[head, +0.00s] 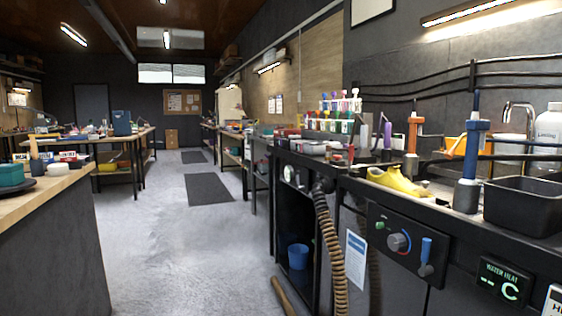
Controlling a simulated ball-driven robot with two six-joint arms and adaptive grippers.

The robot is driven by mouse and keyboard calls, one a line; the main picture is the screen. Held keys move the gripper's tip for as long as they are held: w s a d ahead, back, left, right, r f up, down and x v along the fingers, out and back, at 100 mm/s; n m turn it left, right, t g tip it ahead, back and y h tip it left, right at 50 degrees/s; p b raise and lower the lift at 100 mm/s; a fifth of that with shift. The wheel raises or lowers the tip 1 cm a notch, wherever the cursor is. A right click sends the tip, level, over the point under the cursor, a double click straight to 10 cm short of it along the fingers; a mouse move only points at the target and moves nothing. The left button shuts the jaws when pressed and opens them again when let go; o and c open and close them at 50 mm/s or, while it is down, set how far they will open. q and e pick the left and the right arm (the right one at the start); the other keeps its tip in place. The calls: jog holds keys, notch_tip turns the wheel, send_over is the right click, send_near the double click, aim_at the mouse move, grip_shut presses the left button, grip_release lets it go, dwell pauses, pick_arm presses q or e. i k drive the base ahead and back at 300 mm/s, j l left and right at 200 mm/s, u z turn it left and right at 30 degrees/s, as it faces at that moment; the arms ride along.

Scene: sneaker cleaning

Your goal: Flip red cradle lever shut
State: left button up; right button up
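I cannot clearly make out a red cradle or its lever in the head view. On the right-hand bench, a yellow shoe-like object (398,182) lies near the front edge. Behind it stands an upright post with an orange top (415,121). An orange bracket or clamp (462,147) is further right, beside a blue-handled upright tool (471,145) on a grey base. Whether any of these belongs to the cradle, I cannot tell. Neither of my grippers is in view.
A black basin (525,203) sits at the bench's right end. A control panel (405,245) with a blue lever is on the bench front, near a ribbed hose (331,250). A wooden-topped counter (45,190) stands at left. The grey floor (185,255) between is clear.

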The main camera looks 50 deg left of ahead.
aim_at(350, 167)
jog(key=u, duration=1.1)
jog(key=i+j+z, duration=0.1)
jog(key=i+j, duration=0.2)
jog(key=i+j+z, duration=0.1)
jog(key=i+j, duration=0.2)
jog(key=j, duration=0.2)
jog(key=i+j, duration=0.3)
jog(key=i+j+z, duration=0.15)
jog(key=i+j, duration=0.15)
jog(key=j, duration=0.2)
jog(key=i+j+z, duration=0.1)
jog(key=i+j, duration=0.15)
jog(key=j, duration=0.2)
jog(key=i+j+z, duration=0.1)
jog(key=i+j, duration=0.15)
jog(key=j, duration=0.25)
jog(key=i+j, duration=0.2)
jog(key=j, duration=0.3)
jog(key=i+j+z, duration=0.15)
jog(key=j, duration=0.35)
jog(key=i, duration=0.1)
